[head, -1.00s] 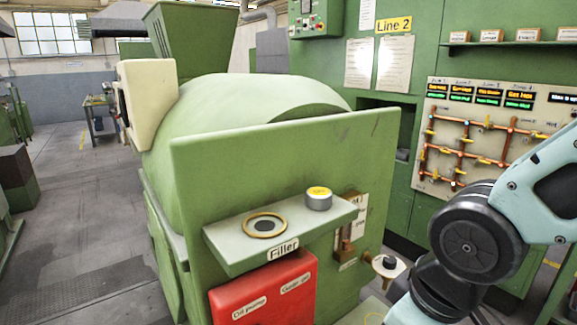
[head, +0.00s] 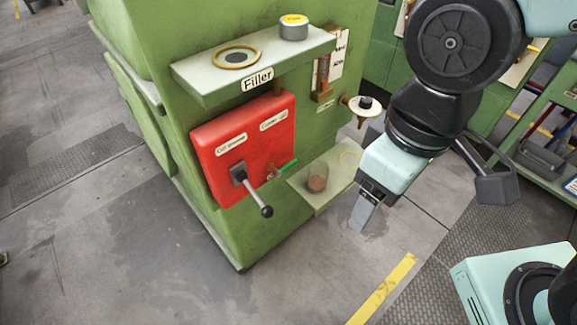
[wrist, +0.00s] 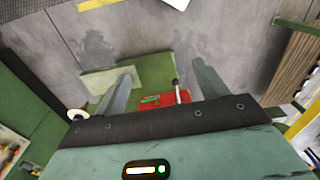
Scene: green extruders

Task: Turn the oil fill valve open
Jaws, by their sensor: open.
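The red box (head: 245,150) is on the front of the green machine, under the Filler shelf. A small brass valve with a green handle (head: 285,167) sits at its lower right, the handle pointing right and slightly up. It also shows in the wrist view (wrist: 150,99). I cannot read a label naming the oil fill valve. A grey lever with a black ball end (head: 253,193) is on the box, pointing down to the right. My gripper (head: 362,212) is open and empty, right of the valve and apart from it. In the wrist view its fingers (wrist: 163,80) frame the box.
The Filler shelf (head: 215,78) juts out above, holding a ring and a yellow-topped tin (head: 293,27). A small lower shelf (head: 325,190) with a glass (head: 316,183) is between valve and gripper. A white round fitting (head: 365,108) sticks out near my arm. The floor in front is clear.

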